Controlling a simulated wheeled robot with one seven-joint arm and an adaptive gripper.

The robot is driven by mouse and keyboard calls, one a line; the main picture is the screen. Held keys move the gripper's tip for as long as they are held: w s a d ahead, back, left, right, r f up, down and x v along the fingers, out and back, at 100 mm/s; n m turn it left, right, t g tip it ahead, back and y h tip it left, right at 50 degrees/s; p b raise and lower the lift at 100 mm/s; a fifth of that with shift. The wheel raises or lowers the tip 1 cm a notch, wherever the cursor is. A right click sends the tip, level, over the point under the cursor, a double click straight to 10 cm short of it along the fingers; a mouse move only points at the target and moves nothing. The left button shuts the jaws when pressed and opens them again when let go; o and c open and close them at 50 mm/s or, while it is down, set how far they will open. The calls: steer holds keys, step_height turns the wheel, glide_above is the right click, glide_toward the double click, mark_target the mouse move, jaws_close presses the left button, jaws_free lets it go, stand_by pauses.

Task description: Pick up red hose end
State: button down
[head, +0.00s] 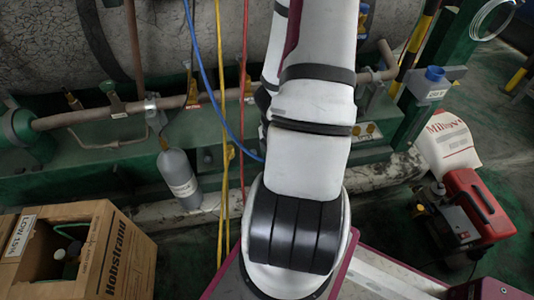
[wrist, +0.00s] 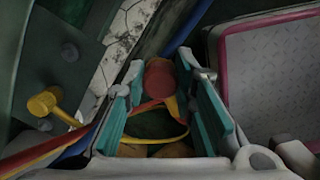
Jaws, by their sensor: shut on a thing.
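In the wrist view, the teal fingers of my gripper (wrist: 160,80) stand on either side of a round red piece, the red hose end (wrist: 160,75), and are shut on it. A red and yellow loop of hose hangs just below it, between the fingers. In the head view, the red hose (head: 243,110) hangs straight down beside my arm. My gripper and the hose end are hidden there behind the arm.
Yellow hoses (head: 223,120) and a blue hose (head: 195,50) hang close by. A grey cylinder (head: 180,178) hangs from the pipe at left. A cardboard box (head: 115,255) stands at lower left, a red pump (head: 478,207) at right. A yellow handle (wrist: 45,103) shows in the wrist view.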

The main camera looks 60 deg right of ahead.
steer(key=shift+s+a+r, duration=0.1)
steer(key=shift+s+a, duration=0.15)
steer(key=shift+s, duration=0.3)
steer(key=s+p, duration=0.1)
steer(key=p, duration=0.2)
steer(key=s+p, duration=0.1)
steer(key=p, duration=0.2)
steer(key=shift+a+r, duration=0.15)
steer(key=shift+a, duration=0.15)
steer(key=shift+s+p, duration=0.1)
steer(key=shift+p, duration=0.25)
